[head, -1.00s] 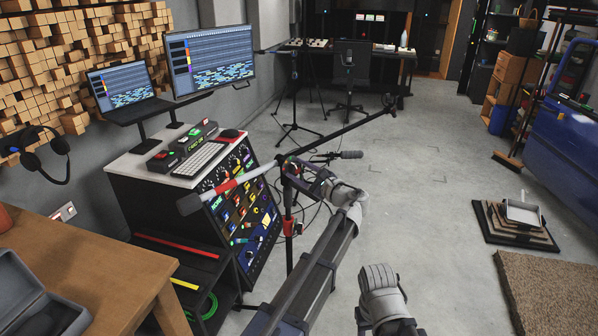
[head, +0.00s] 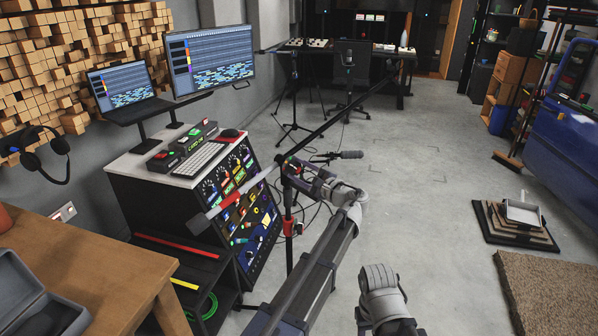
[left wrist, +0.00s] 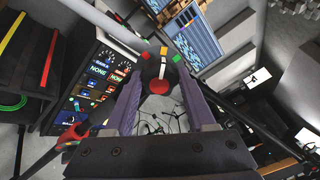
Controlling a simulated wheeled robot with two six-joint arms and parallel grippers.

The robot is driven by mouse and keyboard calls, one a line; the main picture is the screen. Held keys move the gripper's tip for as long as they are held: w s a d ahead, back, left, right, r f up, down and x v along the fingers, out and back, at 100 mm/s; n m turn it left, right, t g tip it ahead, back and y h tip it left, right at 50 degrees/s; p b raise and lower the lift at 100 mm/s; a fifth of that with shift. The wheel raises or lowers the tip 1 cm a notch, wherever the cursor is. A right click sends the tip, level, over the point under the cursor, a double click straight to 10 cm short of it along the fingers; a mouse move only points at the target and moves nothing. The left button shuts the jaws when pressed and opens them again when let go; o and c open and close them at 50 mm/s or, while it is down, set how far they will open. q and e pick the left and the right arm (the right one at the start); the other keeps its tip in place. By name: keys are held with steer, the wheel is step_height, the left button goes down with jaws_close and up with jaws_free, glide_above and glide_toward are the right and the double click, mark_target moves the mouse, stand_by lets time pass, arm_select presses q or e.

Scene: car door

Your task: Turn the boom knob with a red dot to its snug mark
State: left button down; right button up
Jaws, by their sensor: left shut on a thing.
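The boom knob (left wrist: 160,71) is dark with a round red dot on its near face. It sits between my left gripper's purple fingers in the left wrist view. Small green, orange, white and red patches show around it; I cannot tell which is the snug mark. My right gripper is not in view.
A rack (head: 243,215) with coloured knobs and a white top stands just left of the stand. A wooden table (head: 105,255) is at the near left. Dangling cables hang near the stand.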

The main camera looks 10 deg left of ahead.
arm_select(q)
steer(key=shift+c, duration=1.1)
jaws_free()
steer(key=shift+v, duration=3.95)
